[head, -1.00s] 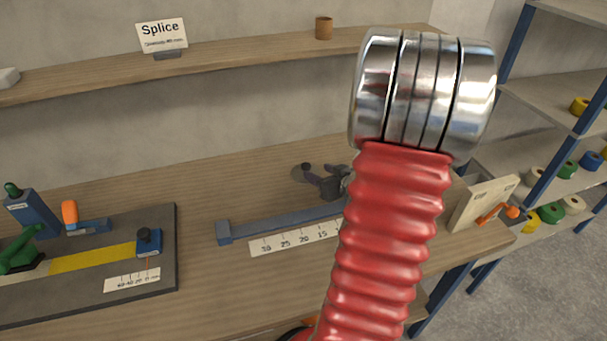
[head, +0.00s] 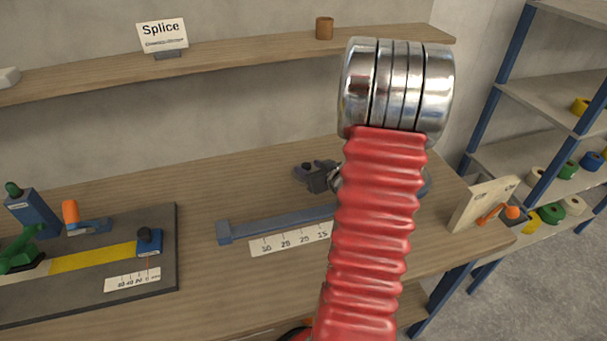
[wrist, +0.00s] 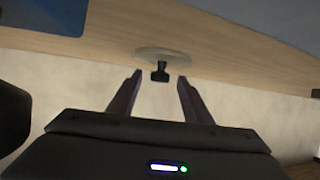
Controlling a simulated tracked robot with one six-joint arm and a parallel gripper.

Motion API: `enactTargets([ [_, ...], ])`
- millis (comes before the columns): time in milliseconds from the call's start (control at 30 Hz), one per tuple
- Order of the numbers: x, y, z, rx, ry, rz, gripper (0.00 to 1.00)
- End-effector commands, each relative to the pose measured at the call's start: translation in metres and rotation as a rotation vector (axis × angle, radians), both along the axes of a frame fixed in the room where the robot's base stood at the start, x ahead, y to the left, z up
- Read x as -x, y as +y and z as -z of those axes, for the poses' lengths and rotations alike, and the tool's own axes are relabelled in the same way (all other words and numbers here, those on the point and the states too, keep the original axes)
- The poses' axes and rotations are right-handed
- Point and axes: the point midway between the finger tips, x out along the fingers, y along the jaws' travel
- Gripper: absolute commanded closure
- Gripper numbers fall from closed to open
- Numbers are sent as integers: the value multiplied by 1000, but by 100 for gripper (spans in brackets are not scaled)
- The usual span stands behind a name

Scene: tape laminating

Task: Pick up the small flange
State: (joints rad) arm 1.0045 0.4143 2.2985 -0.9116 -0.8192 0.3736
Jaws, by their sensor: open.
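A flat round grey disc (wrist: 150,53) with a short black stub (wrist: 160,72) shows in the wrist view; it looks like the small flange. It lies on the wooden bench, near the top middle of that view. My gripper (wrist: 160,78) is open, with one finger on each side of the stub. Gaps show between the fingers and the stub. In the head view my gripper (head: 307,173) is over the bench behind the blue-grey rail. The disc is mostly hidden there.
The blue-grey rail (head: 275,224) with a white scale (head: 290,239) lies in front of my gripper. A dark board (head: 80,290) with a yellow tape strip (head: 95,257) is at left. A wooden block with an orange handle (head: 490,215) stands at right. My red arm hides the middle bench.

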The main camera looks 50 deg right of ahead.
Motion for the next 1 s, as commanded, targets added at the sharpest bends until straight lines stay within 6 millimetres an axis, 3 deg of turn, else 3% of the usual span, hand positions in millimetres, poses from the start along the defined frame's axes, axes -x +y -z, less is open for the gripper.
enactTargets([
  [300,-28,-8,13,0,0,0,55],
  [833,-29,-9,13,0,0,1,55],
  [1000,-29,-9,13,0,0,0,65],
])
